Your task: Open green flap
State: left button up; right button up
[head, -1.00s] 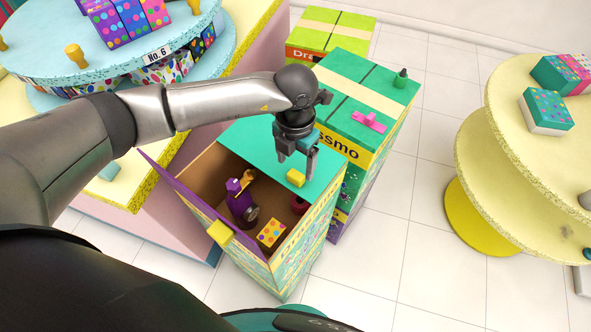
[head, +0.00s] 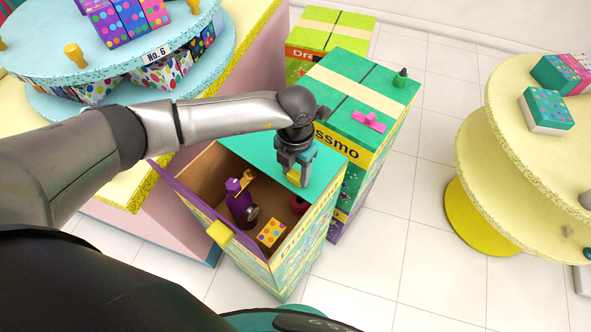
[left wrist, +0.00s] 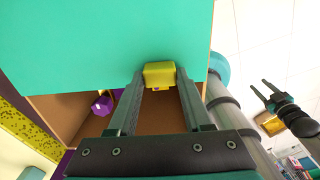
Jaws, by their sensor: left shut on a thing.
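The green flap (head: 318,164) is the teal half of the lid of a patterned box (head: 311,239) and lies flat over the far part of the opening. It fills the upper left wrist view (left wrist: 110,40). My left gripper (head: 296,180) points down at the flap's yellow handle (left wrist: 159,74). Its two fingers (left wrist: 159,82) are shut on this handle, one on each side. The purple flap (head: 180,196) on the near left is raised, with its own yellow handle (head: 220,234). My right gripper (left wrist: 263,89) shows at the right of the left wrist view, fingers apart and empty.
Inside the box are a purple toy (head: 240,202) and a dotted yellow block (head: 271,233). A taller closed green box (head: 350,90) stands right behind. Tiered displays stand at left (head: 60,60) and right (head: 500,160). White floor (head: 400,230) lies clear between.

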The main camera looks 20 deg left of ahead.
pick_arm(q)
grip_shut()
dwell(0.8)
